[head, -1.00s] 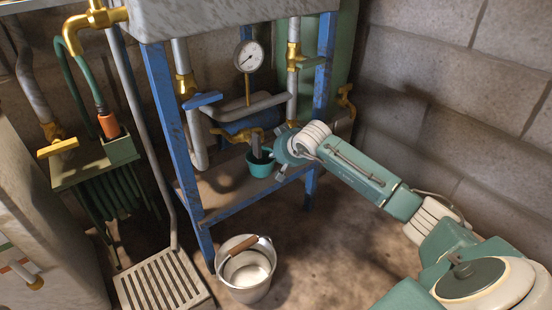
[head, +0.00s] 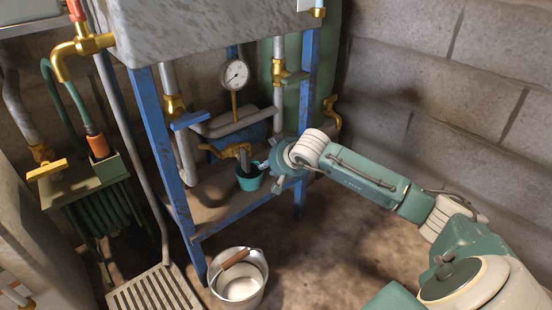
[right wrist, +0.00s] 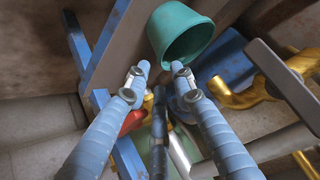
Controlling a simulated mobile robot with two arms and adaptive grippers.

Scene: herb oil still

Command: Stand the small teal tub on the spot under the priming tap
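In the right wrist view the tub (right wrist: 177,30) is just beyond the tips of my right gripper (right wrist: 160,69). My left gripper is not in view.
A metal bucket (head: 239,284) with a wooden grip stands on the floor before the frame. A slatted grate (head: 155,292) lies to its left. A blue frame leg (head: 301,180), pipes and a pressure gauge (head: 235,75) surround the shelf. Floor at right is clear.

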